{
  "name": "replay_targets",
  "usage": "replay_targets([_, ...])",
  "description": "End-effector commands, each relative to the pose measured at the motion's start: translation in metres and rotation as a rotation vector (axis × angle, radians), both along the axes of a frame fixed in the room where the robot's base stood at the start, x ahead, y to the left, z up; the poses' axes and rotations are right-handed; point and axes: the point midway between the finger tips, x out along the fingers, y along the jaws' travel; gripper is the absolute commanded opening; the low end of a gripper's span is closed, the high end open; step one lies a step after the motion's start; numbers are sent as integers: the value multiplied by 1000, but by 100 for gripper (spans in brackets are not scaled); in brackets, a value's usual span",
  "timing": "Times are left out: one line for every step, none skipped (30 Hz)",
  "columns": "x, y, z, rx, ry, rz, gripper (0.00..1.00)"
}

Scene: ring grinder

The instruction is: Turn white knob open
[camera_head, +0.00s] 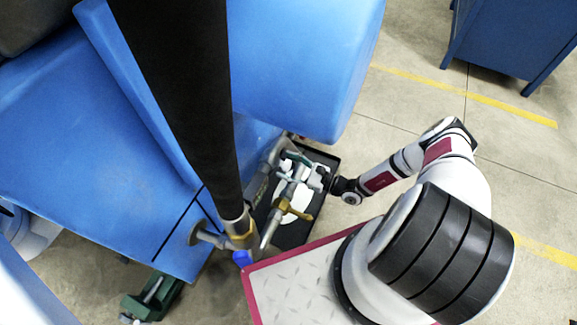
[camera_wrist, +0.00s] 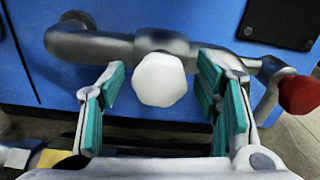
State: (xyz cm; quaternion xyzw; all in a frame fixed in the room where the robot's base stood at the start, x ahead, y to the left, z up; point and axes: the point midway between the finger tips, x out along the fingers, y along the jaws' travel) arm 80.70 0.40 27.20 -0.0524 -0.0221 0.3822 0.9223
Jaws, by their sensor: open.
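The white knob (camera_wrist: 160,79) is a faceted round handle on a grey metal pipe (camera_wrist: 100,45), in the middle of the wrist view. My gripper (camera_wrist: 162,92) is open, with one teal-padded finger to the left of the knob and one to the right. Gaps show between the knob and both pads, so it is not gripped. In the head view my gripper (camera_head: 300,172) is at the pipework beside the blue machine. The knob cannot be clearly told apart there from the gripper and the pipes.
A red knob (camera_wrist: 300,95) is on the pipe at right. The blue machine (camera_head: 300,60) stands behind the pipes, and a black hose (camera_head: 185,90) crosses the head view. A black tray (camera_head: 322,165) lies below the pipes. A blue cabinet (camera_head: 510,40) stands far right, with open floor before it.

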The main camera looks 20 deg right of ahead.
Motion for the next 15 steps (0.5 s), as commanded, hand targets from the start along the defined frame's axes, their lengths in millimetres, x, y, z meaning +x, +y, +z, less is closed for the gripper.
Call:
replay_targets([0, 0, 0, 0, 0, 0, 58])
replay_targets([0, 0, 0, 0, 0, 0, 58])
replay_targets([0, 0, 0, 0, 0, 0, 51])
replay_targets([0, 0, 0, 0, 0, 0, 44])
replay_targets([0, 0, 0, 0, 0, 0, 37])
replay_targets([0, 0, 0, 0, 0, 0, 28])
replay_targets([0, 0, 0, 0, 0, 0, 21])
replay_targets([0, 0, 0, 0, 0, 0, 15])
replay_targets([0, 0, 0, 0, 0, 0, 9])
replay_targets([0, 0, 0, 0, 0, 0, 9])
replay_targets([0, 0, 0, 0, 0, 0, 9])
replay_targets([0, 0, 0, 0, 0, 0, 9])
replay_targets([0, 0, 0, 1, 1, 0, 9])
replay_targets([0, 0, 0, 2, 2, 0, 9])
replay_targets([0, 0, 0, 5, 5, 0, 9])
